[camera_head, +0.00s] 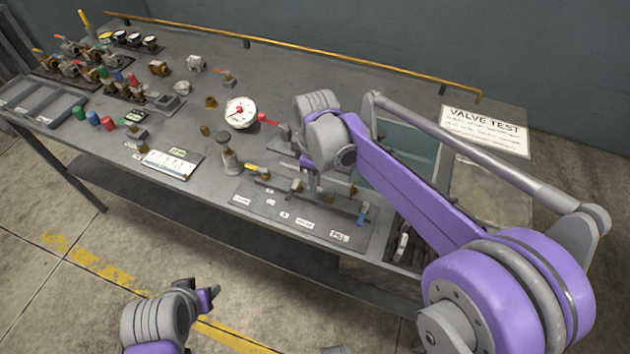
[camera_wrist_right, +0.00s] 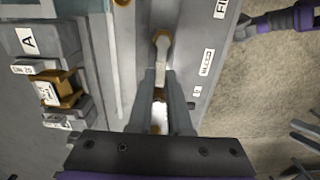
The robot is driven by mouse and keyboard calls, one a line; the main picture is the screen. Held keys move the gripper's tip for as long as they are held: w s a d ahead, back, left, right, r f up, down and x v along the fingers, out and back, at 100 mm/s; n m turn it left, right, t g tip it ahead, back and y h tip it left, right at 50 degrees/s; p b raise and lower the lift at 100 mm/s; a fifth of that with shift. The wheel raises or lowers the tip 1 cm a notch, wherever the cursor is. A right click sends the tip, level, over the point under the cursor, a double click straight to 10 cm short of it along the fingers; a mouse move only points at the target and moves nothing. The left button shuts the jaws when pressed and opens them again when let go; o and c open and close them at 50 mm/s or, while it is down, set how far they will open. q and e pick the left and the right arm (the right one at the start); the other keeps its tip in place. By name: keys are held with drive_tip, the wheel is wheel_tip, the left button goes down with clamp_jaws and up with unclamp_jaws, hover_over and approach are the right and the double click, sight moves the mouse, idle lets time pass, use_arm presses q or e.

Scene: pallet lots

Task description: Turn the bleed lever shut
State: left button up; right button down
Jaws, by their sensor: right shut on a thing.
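My right gripper (camera_head: 313,184) reaches down over the front of the valve bench, its tips partly hidden below my wrist in the head view. In the right wrist view its fingers (camera_wrist_right: 160,78) are closed along both sides of a pale lever (camera_wrist_right: 160,60) with a brass-coloured pivot end. This looks like the bleed lever, with a small label (camera_wrist_right: 207,62) beside it that I cannot read surely. The lever lies along the fingers, and its lower part is between them. My left gripper (camera_head: 208,297) hangs in front of the bench, away from everything; its jaw gap is unclear.
Several valves crowd the bench's left end. A "VALVE TEST" sign (camera_head: 484,131) lies at right. The floor in front is free.

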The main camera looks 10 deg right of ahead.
idle(0.3)
drive_tip(key=c, duration=0.8)
unclamp_jaws()
drive_tip(key=shift+c, duration=0.2)
wheel_tip(320, 180, up, 11)
drive_tip(key=shift+p, duration=0.35)
drive_tip(key=shift+f, duration=0.1)
drive_tip(key=s+d+f+m+t, duration=0.2)
drive_tip(key=s+f+m, duration=0.3)
drive_tip(key=s, duration=0.5)
drive_tip(key=s+d+f+m+t+p, duration=0.1)
drive_tip(key=s+d+f+m+t, duration=0.2)
drive_tip(key=s, duration=0.6)
wheel_tip(320, 180, down, 3)
drive_tip(key=d+m, duration=0.2)
drive_tip(key=m, duration=0.1)
drive_tip(key=shift+s+d, duration=0.25)
drive_tip(key=shift+s, duration=0.1)
